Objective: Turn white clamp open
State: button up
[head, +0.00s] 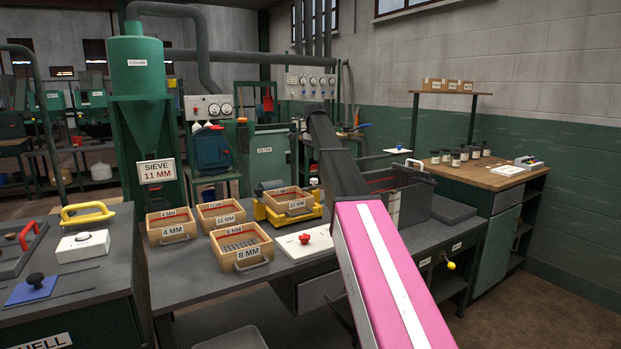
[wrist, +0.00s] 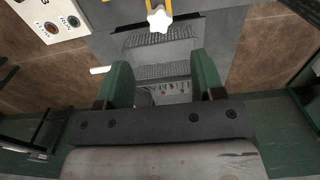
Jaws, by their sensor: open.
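In the wrist view a white star-shaped knob (wrist: 158,20), which looks like the white clamp, sits at the top of the picture in front of a yellow frame part (wrist: 150,5). My gripper (wrist: 163,75) shows two green fingers, spread apart with nothing between them. The knob lies above and beyond the fingertips in the picture and is not touched. In the head view my arm covers the middle of the bench, and I cannot make out the gripper or the white clamp there.
A white button box (wrist: 48,20) stands at the wrist view's upper left. In the head view, labelled sieve boxes (head: 240,245) and a red-knobbed white plate (head: 305,241) sit on the bench near my arm. A wooden-topped bench (head: 480,174) with jars stands at right.

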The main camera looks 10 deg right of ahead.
aim_at(314, 179)
notch_tip(314, 179, down, 10)
jog(key=shift+f, duration=0.1)
dwell(0.4)
jog(key=c, duration=0.9)
